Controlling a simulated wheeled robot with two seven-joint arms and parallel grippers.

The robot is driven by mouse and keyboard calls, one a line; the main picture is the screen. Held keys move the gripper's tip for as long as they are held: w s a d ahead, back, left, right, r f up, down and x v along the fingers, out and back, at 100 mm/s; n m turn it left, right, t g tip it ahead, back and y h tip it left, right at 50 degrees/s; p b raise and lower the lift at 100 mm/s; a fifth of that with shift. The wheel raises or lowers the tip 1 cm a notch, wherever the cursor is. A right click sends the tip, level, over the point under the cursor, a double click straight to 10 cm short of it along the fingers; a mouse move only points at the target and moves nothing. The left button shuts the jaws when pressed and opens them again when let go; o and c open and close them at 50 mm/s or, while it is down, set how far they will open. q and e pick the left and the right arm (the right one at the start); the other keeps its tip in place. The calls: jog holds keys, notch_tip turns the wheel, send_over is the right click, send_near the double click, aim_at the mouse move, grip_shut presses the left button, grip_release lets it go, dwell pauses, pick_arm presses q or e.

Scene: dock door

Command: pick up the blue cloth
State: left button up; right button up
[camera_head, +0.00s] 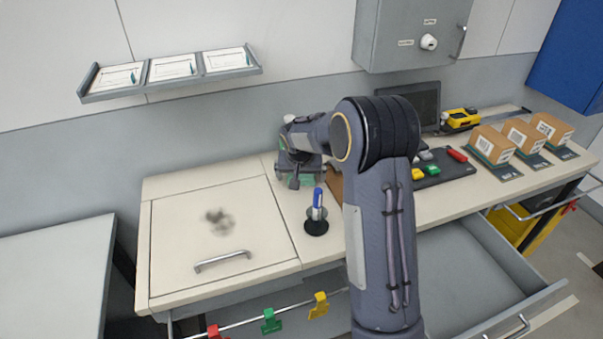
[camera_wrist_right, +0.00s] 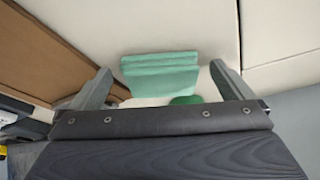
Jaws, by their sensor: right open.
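A folded, layered teal-green cloth (camera_wrist_right: 160,78) lies on the pale worktop in the right wrist view; no plainly blue cloth shows. My right gripper (camera_wrist_right: 161,67) is open, with one finger on each side of the cloth and a gap to both. In the head view my right gripper (camera_head: 294,184) points down over the back of the counter. A bit of green shows there, mostly hidden behind the gripper. A rounded darker green thing (camera_wrist_right: 186,100) shows nearer the palm. My left gripper is not in view.
A blue marker in a dark-based holder (camera_head: 316,224) stands just in front of the right gripper. A brown board (camera_wrist_right: 50,50) is beside it. A hatch with a handle (camera_head: 222,262) lies left. Boxes (camera_head: 492,143) stand far right. An open drawer (camera_head: 470,265) is below.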

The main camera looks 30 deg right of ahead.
aim_at(301, 178)
jog(key=shift+w+f, duration=0.1)
jog(key=shift+f, duration=0.15)
jog(key=c, duration=1.1)
jog(key=shift+r, duration=0.1)
jog(key=shift+r+p, duration=0.4)
jog(key=shift+r, duration=0.2)
notch_tip(301, 178, up, 7)
jog(key=p, duration=0.4)
jog(key=shift+f, duration=0.2)
jog(key=a+b, duration=0.1)
jog(key=a, duration=0.5)
jog(key=a+b, duration=0.1)
jog(key=a, duration=0.5)
jog(key=a+f+b, duration=0.1)
jog(key=a, duration=0.5)
jog(key=shift+s+b, duration=0.35)
jog(key=shift+s, duration=0.05)
